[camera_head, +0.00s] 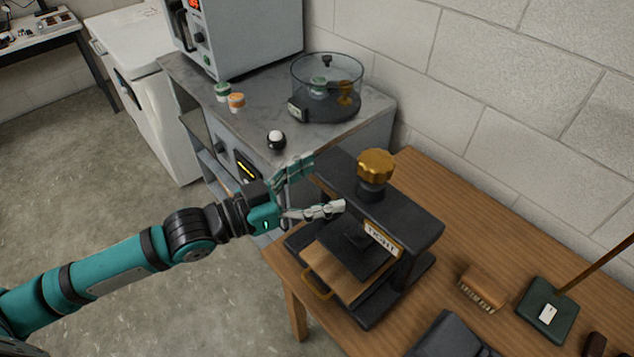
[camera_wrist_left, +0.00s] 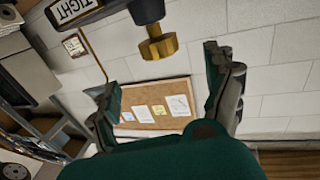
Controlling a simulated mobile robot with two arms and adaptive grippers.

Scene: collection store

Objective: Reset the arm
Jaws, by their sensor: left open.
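My left arm (camera_head: 110,270) comes in from the left in the head view. Its gripper (camera_head: 328,185) is open, with nothing between the fingers. It is in front of the upper left part of a black press (camera_head: 410,212) with a gold knob (camera_head: 375,166). In the head view I cannot tell whether the fingers touch the press. In the left wrist view the two green fingers (camera_wrist_left: 165,85) stand wide apart, with the gold knob (camera_wrist_left: 159,48) showing beyond them. My right gripper is in neither view.
The press stands on a wooden table (camera_head: 480,230) with a brush (camera_head: 482,290) and a green block (camera_head: 547,310). Behind, a grey cabinet carries a glass vessel (camera_head: 327,88), small jars (camera_head: 236,101) and an oven (camera_head: 240,35). Open floor (camera_head: 100,190) lies at left.

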